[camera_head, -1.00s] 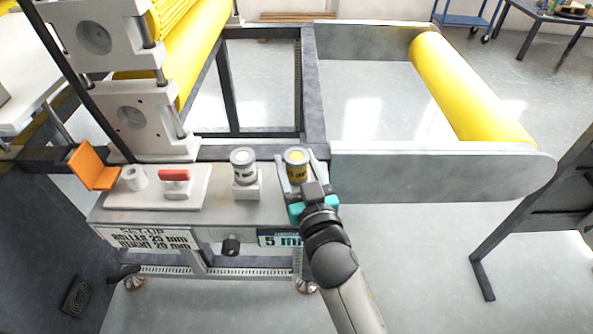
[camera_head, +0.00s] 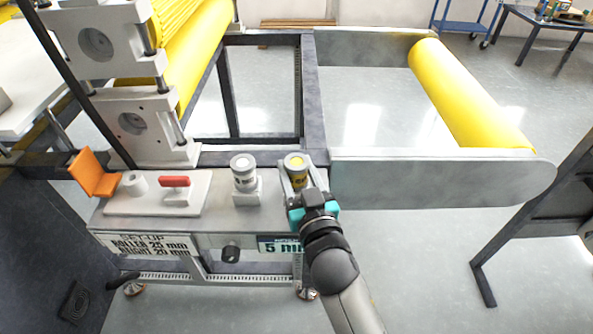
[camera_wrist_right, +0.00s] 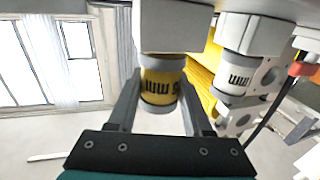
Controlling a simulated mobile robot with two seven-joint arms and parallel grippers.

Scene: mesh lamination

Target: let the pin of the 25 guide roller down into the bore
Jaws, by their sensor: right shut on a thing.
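In the right wrist view the roller (camera_wrist_right: 162,80) shows grey ends and part of a "mm" label, close to a pale block (camera_wrist_right: 174,28). Its pin and the bore are hidden, so I cannot tell how far the pin is in. My left gripper is out of view.
A white-labelled roller (camera_head: 243,178) stands on a small block just left of the held one. Further left are a plate with a red handle (camera_head: 174,181) and an orange bracket (camera_head: 95,175). A grey side arm (camera_head: 440,178) with a yellow roller (camera_head: 465,95) lies right.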

